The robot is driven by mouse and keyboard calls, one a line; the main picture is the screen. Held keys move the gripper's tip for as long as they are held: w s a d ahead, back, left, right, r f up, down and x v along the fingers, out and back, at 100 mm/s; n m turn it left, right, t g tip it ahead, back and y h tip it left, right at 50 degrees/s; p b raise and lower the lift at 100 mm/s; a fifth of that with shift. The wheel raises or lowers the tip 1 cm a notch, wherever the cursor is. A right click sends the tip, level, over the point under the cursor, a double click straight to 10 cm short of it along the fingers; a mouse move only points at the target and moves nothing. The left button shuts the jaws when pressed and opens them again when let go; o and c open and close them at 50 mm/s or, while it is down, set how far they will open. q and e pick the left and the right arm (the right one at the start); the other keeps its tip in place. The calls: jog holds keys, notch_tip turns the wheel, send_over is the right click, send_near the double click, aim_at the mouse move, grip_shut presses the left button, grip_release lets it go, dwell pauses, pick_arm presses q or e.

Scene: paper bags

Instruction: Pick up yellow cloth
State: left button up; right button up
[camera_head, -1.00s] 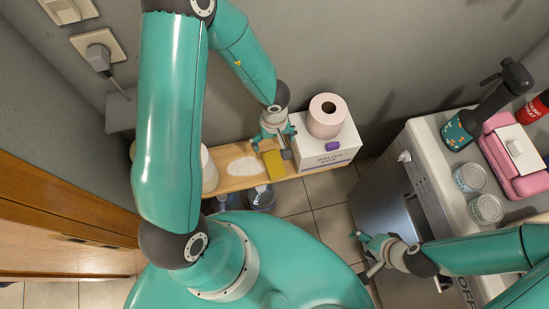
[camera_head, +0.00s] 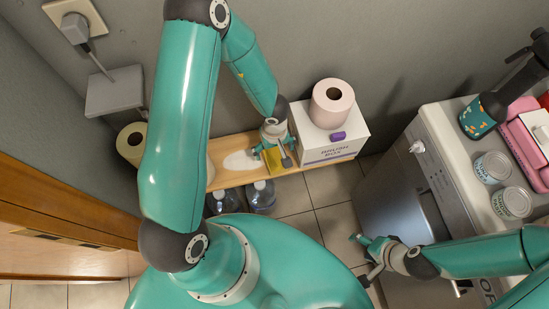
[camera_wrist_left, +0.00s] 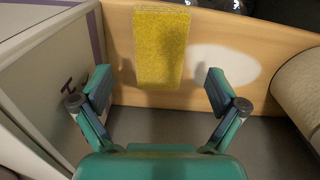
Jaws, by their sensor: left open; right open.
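The yellow cloth (camera_wrist_left: 160,45) lies on a light wooden shelf (camera_wrist_left: 120,65), flat and roughly rectangular in the left wrist view. My left gripper (camera_wrist_left: 158,82) is open, with one finger on each side of the cloth's near end and a gap to each finger. In the head view my left gripper (camera_head: 273,157) is above the cloth and hides most of it. No contact with the cloth shows. My right gripper (camera_head: 360,260) is open and empty beside the grey appliance, far from the cloth.
A white box (camera_head: 338,149) carrying a pink paper roll (camera_head: 332,103) stands right of the cloth. A white patch (camera_head: 240,161) lies left of it on the shelf. Bottles (camera_head: 261,195) stand in front of the shelf. A white-topped grey appliance (camera_head: 400,190) is at right.

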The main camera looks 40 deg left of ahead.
aim_at(275, 157)
pick_arm(q)
notch_tip(275, 157, down, 5)
jog(key=b, duration=0.3)
jog(key=shift+d+r, duration=0.1)
jog(key=shift+r, duration=0.1)
jog(key=c, duration=1.1)
jog(key=shift+r, duration=0.2)
jog(key=shift+c, duration=0.2)
notch_tip(275, 157, up, 20)
jog(key=p, duration=1.3)
jog(key=shift+f, duration=0.15)
